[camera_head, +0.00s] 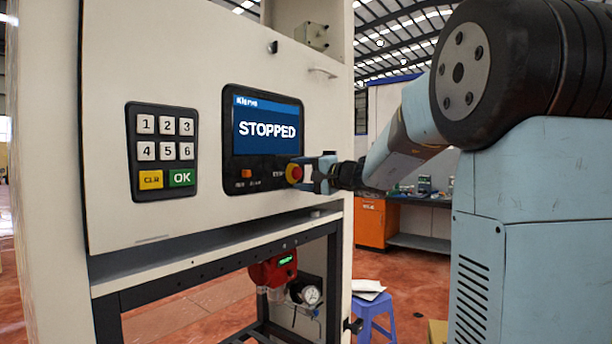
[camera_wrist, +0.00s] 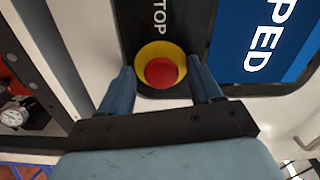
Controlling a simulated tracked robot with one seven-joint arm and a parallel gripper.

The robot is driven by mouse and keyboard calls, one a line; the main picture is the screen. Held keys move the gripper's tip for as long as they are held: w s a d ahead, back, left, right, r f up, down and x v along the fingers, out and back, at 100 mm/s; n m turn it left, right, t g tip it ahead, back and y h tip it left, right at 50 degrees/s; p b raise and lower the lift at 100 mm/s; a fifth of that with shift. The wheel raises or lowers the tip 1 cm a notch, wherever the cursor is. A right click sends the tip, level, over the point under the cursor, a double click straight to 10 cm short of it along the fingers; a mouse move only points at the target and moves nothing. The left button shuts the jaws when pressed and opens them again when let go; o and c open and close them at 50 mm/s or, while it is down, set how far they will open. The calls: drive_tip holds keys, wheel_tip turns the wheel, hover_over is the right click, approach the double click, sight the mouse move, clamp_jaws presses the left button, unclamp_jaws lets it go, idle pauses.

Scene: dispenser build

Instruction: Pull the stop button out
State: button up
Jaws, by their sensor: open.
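The stop button (camera_head: 294,173) is a red knob on a yellow ring, at the lower right of the screen panel on the machine's pale front. In the wrist view the red knob (camera_wrist: 161,72) sits between my two fingers, a little beyond their tips. My gripper (camera_head: 308,174) is open, with one finger on each side of the button; in the wrist view (camera_wrist: 160,78) a gap shows between each finger and the knob. The screen (camera_head: 267,128) reads "STOPPED". I cannot tell how far the knob stands out from its ring.
A keypad (camera_head: 162,151) with number keys, a yellow CLR key and a green OK key is left of the screen. Below the panel are an open dark frame, a red device (camera_head: 273,270) and a gauge (camera_head: 311,296). A purple stool (camera_head: 374,312) stands behind.

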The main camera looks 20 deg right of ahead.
drive_tip(key=shift+c, duration=0.2)
clamp_jaws()
drive_tip(key=shift+s+d+f, duration=0.1)
drive_tip(key=shift+s+d, duration=0.25)
drive_tip(key=shift+s, duration=0.05)
unclamp_jaws()
drive_tip(key=shift+o, duration=0.2)
drive_tip(key=v, duration=1.3)
drive_tip(key=shift+s+d, duration=0.25)
drive_tip(key=shift+s, duration=0.1)
